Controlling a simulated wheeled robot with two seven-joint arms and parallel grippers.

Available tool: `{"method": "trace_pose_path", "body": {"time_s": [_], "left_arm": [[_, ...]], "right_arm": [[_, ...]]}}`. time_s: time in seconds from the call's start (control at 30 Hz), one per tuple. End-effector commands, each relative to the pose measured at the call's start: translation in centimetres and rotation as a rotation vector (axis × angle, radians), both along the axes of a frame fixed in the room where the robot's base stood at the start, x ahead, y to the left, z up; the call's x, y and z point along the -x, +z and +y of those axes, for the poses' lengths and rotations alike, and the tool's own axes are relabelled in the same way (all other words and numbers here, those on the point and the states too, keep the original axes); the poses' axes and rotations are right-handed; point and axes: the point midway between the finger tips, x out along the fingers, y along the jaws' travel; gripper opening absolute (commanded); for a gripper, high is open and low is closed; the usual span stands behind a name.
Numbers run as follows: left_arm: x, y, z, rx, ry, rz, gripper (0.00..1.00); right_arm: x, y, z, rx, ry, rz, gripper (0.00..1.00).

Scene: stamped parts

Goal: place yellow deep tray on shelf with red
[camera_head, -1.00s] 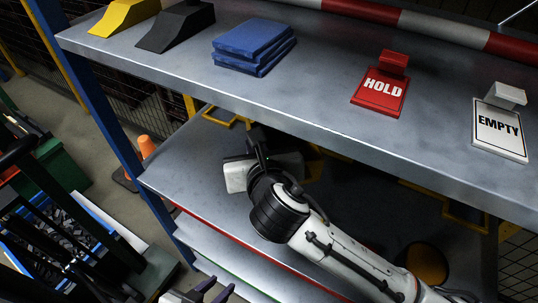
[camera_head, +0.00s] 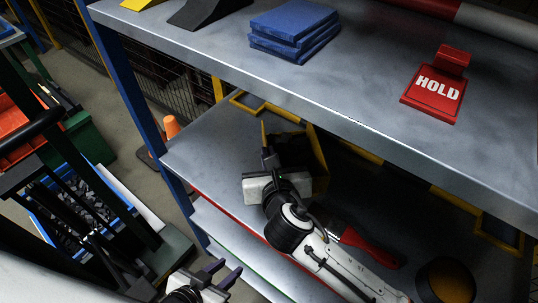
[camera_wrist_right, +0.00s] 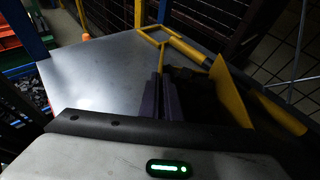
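The middle shelf (camera_head: 205,150) has a red strip along its front edge; its bare grey surface also shows in the right wrist view (camera_wrist_right: 95,80). Yellow walls of the deep tray (camera_head: 319,155) show behind my right gripper (camera_head: 270,160), over this shelf. In the right wrist view the tray (camera_wrist_right: 234,92) has a yellow panel at right and a thin yellow edge between the dark fingers (camera_wrist_right: 163,90), which look closed on it. The tray's inside is dark and its base is hidden. My left gripper (camera_head: 222,270) is open and empty at the bottom, outside the rack.
The top shelf holds blue pads (camera_head: 292,32), a black wedge (camera_head: 205,12) and a red HOLD sign (camera_head: 437,88). A red-handled object (camera_head: 368,247) lies behind my right arm. A blue post (camera_head: 130,90) bounds the rack's left. The middle shelf's left part is clear.

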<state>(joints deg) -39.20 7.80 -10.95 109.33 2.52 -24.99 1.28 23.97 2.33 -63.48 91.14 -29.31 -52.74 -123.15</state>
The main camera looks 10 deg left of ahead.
Motion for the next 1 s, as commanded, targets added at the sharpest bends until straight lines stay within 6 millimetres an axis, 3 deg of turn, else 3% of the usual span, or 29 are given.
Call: {"method": "trace_pose_path", "body": {"time_s": [0.27, 0.3, 0.4, 0.77, 1.0], "left_arm": [[0.1, 0.0, 0.0, 0.0, 0.001, 0.001, 0.31], [0.1, 0.0, 0.0, 0.0, 0.001, 0.002, 0.31], [0.1, 0.0, 0.0, 0.0, 0.001, 0.002, 0.31], [0.1, 0.1, 0.0, 0.0, 0.001, 0.002, 0.31], [0.1, 0.6, 0.0, 0.0, 0.001, 0.002, 0.31]], "right_arm": [[-0.1, 0.1, 0.1, -0.001, 0.001, -0.005, 0.0], [0.0, -0.1, 0.0, 0.0, 0.0, -0.001, 0.09], [0.0, -0.1, 0.0, 0.0, 0.0, -0.001, 0.22], [0.2, 0.3, -0.1, -0.002, 0.001, -0.001, 0.22], [3.6, 1.8, -1.4, -0.001, 0.002, -0.001, 0.22]]}}
